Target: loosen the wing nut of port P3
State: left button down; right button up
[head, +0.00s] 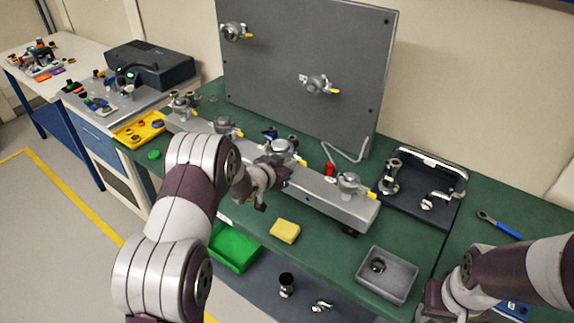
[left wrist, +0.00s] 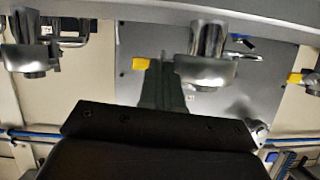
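A grey rail (head: 318,186) on the green bench carries several metal clamped ports with yellow-tipped levers. No port label is readable, so I cannot tell for sure which is P3. My left gripper (head: 270,182) is close to the front of the third port from the left (head: 283,149) and partly covers the rail there. In the left wrist view a metal clamp (left wrist: 203,66) with a yellow tip stands just beyond the dark gripper finger (left wrist: 162,88). Contact and finger opening are unclear. My right arm is at the lower right, its fingertips not clearly shown.
A grey upright panel (head: 300,50) with two more ports stands behind the rail. A dark tray with fittings (head: 418,205), a grey bin (head: 386,284), a yellow sponge (head: 285,231), a green bin (head: 233,250) and a blue-handled wrench (head: 500,225) lie around. Bench surface beside the sponge is clear.

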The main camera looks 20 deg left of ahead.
pick_arm(q)
jog(key=c, duration=1.3)
grip_release()
jog(key=shift+w+r, duration=0.1)
